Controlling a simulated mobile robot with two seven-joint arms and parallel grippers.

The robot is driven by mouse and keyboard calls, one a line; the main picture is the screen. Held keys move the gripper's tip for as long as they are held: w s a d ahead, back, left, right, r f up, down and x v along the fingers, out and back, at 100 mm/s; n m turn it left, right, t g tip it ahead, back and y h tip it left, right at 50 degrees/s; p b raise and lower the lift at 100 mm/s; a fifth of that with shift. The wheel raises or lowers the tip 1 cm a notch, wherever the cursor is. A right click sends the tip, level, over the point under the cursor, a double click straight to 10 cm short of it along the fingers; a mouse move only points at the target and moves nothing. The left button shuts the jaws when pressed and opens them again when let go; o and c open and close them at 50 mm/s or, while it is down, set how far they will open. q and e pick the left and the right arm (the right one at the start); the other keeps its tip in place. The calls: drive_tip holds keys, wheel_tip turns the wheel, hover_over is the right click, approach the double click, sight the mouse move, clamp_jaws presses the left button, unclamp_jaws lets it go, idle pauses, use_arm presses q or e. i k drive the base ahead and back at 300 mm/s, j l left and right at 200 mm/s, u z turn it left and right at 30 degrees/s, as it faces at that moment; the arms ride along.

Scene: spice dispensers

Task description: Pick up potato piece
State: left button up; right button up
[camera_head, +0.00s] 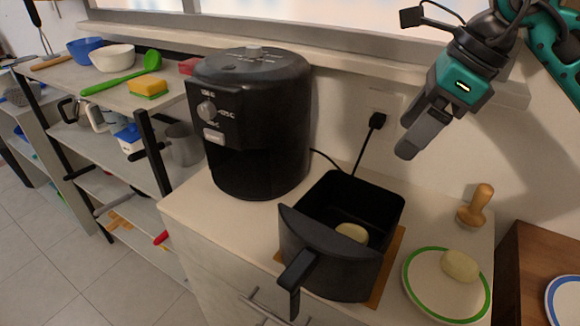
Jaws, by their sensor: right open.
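One pale potato piece (460,266) lies on the right part of a white plate with a green rim (416,296), on the counter at the lower right. Another pale piece (352,232) lies inside the black fryer basket (325,262). The basket stands apart from the black air fryer (253,125), on a brown board (391,268). My right gripper (408,150) is in the air at the upper right, above and left of the plate and above the basket. It holds nothing that I can see. My left gripper does not show.
A wooden masher-like tool (475,208) stands behind the plate. A brown wooden surface (535,270) with a blue-rimmed plate (565,299) is at the far right. A shelf on the left holds bowls, a green spoon (120,80) and a sponge (148,86). A plug and cord hang on the wall.

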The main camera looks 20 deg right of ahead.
sight(458, 265)
drive_tip(key=k, duration=1)
